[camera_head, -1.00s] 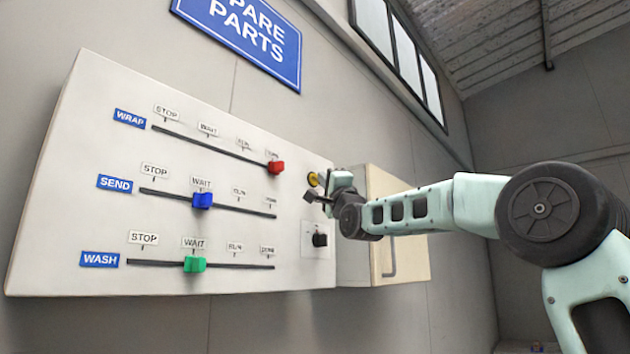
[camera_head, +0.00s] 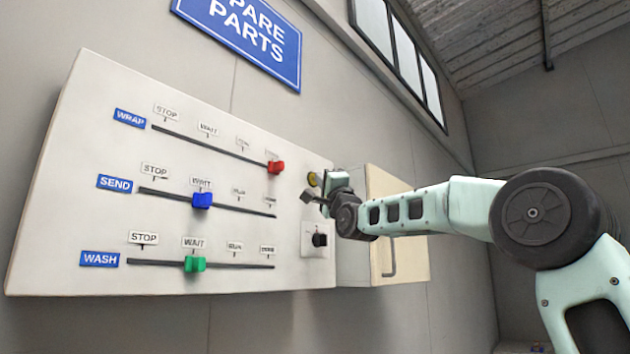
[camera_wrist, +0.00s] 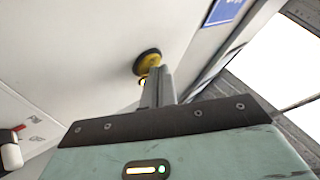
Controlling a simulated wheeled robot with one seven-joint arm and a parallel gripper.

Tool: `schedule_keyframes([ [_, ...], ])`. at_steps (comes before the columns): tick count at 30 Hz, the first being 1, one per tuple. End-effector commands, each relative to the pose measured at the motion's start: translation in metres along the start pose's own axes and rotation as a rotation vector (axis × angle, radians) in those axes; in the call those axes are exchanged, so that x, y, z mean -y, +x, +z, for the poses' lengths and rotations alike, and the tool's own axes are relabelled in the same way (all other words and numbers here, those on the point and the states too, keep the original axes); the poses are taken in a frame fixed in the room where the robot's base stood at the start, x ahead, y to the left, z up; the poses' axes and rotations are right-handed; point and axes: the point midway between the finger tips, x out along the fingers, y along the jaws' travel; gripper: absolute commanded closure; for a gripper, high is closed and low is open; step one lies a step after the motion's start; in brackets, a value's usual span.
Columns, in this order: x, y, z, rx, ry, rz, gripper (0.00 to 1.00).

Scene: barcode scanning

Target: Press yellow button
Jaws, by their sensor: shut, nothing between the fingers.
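The yellow button (camera_head: 312,179) sits near the right edge of the white panel (camera_head: 110,230). In the wrist view the yellow button (camera_wrist: 149,60), with a dark rim, shows just beyond my fingertips. My gripper (camera_head: 318,190) is at the panel's right side, very close to the button. In the wrist view my gripper (camera_wrist: 160,72) is shut and empty, its fingers together and overlapping the lower part of the button. I cannot tell whether the tips touch it.
The panel has red (camera_head: 275,167), blue (camera_head: 202,200) and green (camera_head: 195,264) sliders. A black knob (camera_head: 320,240) sits below the button. A cream box with a handle (camera_head: 408,258) stands right of the panel, behind my arm. A blue sign (camera_head: 245,38) hangs above.

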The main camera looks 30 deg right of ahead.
Motion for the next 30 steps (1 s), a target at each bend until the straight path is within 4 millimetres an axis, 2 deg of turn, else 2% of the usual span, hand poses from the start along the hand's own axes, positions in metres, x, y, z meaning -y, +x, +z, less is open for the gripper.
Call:
schedule_keyframes([
  [25, 0.004, -0.007, -0.005, 0.000, 0.000, 0.000, 1.00],
  [30, 0.007, -0.017, -0.010, -0.001, -0.003, -0.003, 1.00],
])
